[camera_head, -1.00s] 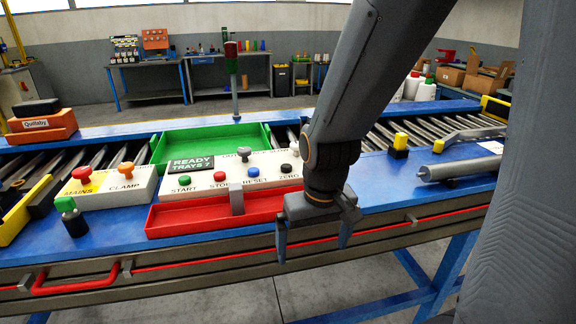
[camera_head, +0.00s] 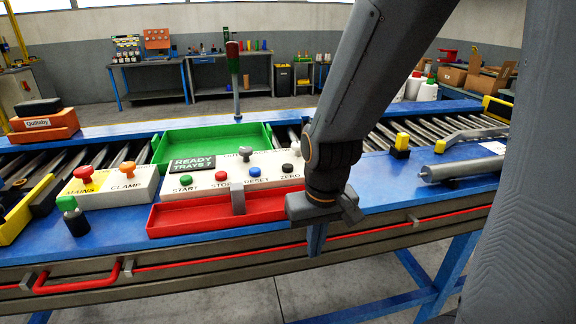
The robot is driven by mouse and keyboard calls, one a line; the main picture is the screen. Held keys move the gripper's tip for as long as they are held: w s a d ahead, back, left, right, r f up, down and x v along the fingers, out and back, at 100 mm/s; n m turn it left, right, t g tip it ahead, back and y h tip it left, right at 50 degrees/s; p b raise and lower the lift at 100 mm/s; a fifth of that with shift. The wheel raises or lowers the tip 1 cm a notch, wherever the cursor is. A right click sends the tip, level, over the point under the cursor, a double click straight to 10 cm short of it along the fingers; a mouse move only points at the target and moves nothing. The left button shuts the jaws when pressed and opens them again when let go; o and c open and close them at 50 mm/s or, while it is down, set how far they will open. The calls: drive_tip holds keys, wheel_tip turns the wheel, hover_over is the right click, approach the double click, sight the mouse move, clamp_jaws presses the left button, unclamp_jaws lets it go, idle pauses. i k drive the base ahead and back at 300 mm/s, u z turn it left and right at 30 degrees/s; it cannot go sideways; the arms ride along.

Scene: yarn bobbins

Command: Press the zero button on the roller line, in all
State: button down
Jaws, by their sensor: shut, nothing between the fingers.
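The white button panel (camera_head: 207,187) stands on the blue roller line, behind a red tray. Its black button (camera_head: 287,169), above the word ZERO, is at the panel's right end. Beside it are a blue button (camera_head: 254,171), a red button (camera_head: 220,175) and a green button (camera_head: 185,180). A small display (camera_head: 192,165) reads READY, TRAYS 7. My gripper (camera_head: 316,250) is shut and empty, pointing down in front of the line's front edge. It is nearer to me and lower than the black button, apart from it.
The red tray (camera_head: 180,218) and its grey upright tab (camera_head: 238,201) lie in front of the panel. A green tray (camera_head: 255,134) is behind it. A box with MAINS and CLAMP knobs (camera_head: 140,180) stands left. A grey roller (camera_head: 455,170) lies right.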

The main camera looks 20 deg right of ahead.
sight(287, 167)
drive_tip(key=u, duration=1.85)
drive_tip(key=k, duration=0.95)
drive_tip(key=z, duration=0.85)
drive_tip(key=i, duration=0.5)
drive_tip(key=u, duration=0.05)
